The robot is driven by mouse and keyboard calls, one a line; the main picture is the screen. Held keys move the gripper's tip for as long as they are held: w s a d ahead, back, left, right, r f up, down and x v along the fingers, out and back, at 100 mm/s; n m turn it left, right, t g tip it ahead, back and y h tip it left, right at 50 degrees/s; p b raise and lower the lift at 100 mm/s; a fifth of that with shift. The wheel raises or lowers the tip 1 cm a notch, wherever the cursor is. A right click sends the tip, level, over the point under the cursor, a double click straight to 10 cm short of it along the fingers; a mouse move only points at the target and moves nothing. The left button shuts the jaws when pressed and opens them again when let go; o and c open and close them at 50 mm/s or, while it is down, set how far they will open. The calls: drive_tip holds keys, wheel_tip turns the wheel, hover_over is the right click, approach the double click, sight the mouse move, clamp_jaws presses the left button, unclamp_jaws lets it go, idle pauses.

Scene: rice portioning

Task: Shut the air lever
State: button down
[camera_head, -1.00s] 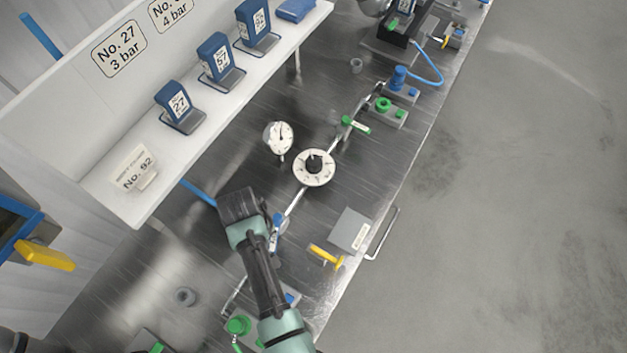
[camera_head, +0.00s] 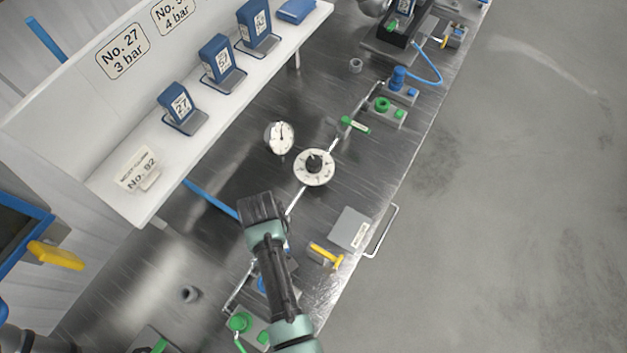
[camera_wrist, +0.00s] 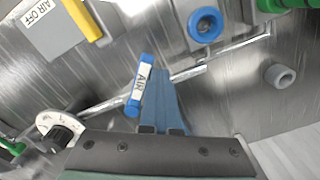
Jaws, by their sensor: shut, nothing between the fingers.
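The air lever (camera_wrist: 138,86) is a short blue handle with a white AIR label. In the wrist view it lies across the silver pipe (camera_wrist: 105,104) at a steep angle. My gripper (camera_wrist: 160,72) is shut and empty, its blue-grey fingers close beside the lever on the right of the picture. I cannot tell whether they touch. In the head view my gripper (camera_head: 262,207) hangs over the pipe line, and my arm hides almost all of the lever.
A dial (camera_head: 314,167) and a gauge (camera_head: 281,137) stand further along the pipe. A blue round fitting (camera_wrist: 206,24) and a grey cup (camera_wrist: 280,76) are close by.

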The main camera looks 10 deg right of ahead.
drive_tip(key=shift+s+d, duration=0.1)
drive_tip(key=shift+d, duration=0.7)
drive_tip(key=shift+w+d, duration=0.25)
drive_tip(key=shift+d, duration=0.85)
wheel_tip(320, 180, up, 7)
drive_tip(key=p, duration=0.5)
drive_tip(key=shift+d+p, duration=0.3)
